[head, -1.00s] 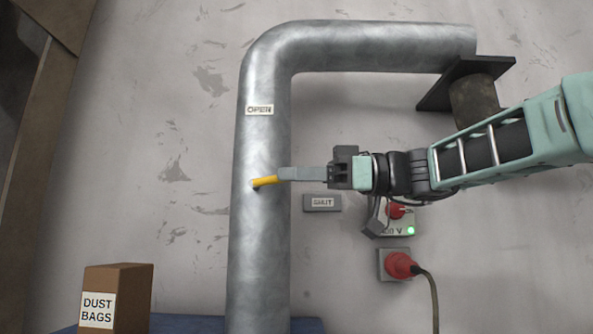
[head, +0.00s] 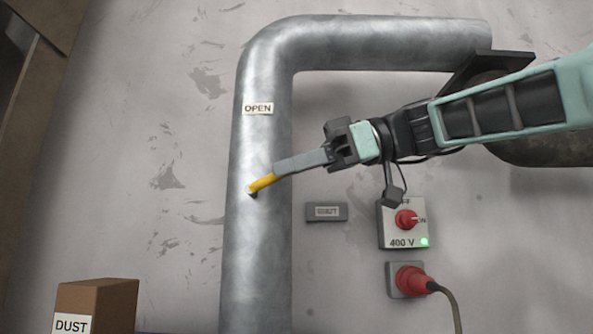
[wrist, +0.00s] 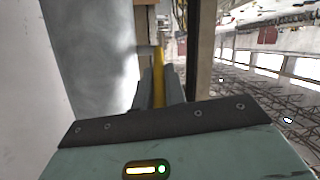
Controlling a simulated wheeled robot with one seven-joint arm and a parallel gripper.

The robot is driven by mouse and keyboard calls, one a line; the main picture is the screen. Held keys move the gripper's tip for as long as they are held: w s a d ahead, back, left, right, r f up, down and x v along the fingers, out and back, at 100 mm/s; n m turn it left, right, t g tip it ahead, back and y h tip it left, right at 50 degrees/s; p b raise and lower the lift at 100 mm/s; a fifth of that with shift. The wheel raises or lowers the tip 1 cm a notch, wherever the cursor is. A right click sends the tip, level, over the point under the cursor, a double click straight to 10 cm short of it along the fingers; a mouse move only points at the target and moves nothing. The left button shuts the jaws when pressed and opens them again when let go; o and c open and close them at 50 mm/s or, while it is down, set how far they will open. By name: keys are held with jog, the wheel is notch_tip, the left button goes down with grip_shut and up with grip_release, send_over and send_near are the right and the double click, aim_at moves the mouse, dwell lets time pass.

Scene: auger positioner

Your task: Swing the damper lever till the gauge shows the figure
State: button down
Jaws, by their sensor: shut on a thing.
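The yellow damper lever (head: 263,183) is on the front of the grey metal duct (head: 255,240). It slants up to the right from its pivot. My gripper (head: 285,168) is shut on the lever's outer part, which its fingers hide. In the wrist view the yellow lever (wrist: 158,75) runs between my gripper's two fingers (wrist: 160,90). An OPEN label (head: 258,108) is on the duct above the lever. A SHUT label (head: 327,211) is on a small grey block right of the duct, below my gripper. No gauge can be made out in either view.
A 400 V switch box (head: 403,225) with a red knob and green light is on the wall below my arm. Under it a red plug (head: 411,280) with a cable sits in a socket. A cardboard DUST box (head: 98,302) stands at lower left.

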jog(key=shift+a+r+h+p, duration=0.3)
jog(key=shift+r+h+p, duration=0.45)
jog(key=shift+p, duration=0.25)
jog(key=shift+a+h+p, duration=0.1)
jog(key=shift+h+p, duration=0.25)
jog(key=shift+f, duration=0.1)
jog(key=c, duration=1.7)
grip_release()
jog(key=b+v, duration=0.2)
jog(key=v, duration=1)
